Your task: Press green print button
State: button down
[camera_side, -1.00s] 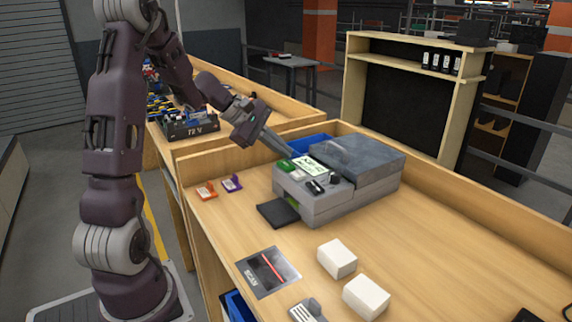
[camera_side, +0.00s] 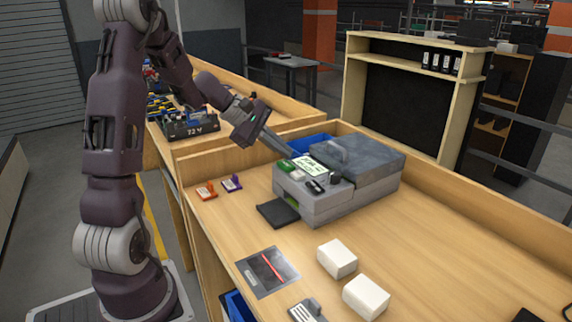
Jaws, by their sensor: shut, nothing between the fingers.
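The grey label printer (camera_side: 318,207) stands on the wooden bench, with a light display (camera_side: 309,165) and small dark controls on top. The green print button (camera_side: 284,165) is at the left rear corner of its top. My gripper (camera_side: 287,153) is shut and empty, angled down to the right from the upper left. Its fingertips are at the back edge of the printer's top, close to the green button. I cannot tell whether they touch it.
A black tray (camera_side: 279,212) juts from the printer's front. Orange (camera_side: 206,192) and purple (camera_side: 232,183) small items lie to its left. Two white boxes (camera_side: 337,258) and a scan plate (camera_side: 268,272) are in front. A blue bin (camera_side: 312,144) sits behind.

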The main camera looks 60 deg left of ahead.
aim_at(282, 164)
dwell(0.3)
jog(key=shift+f, duration=0.45)
jog(key=shift+f, duration=0.45)
dwell(0.5)
jog(key=shift+r, duration=3.4)
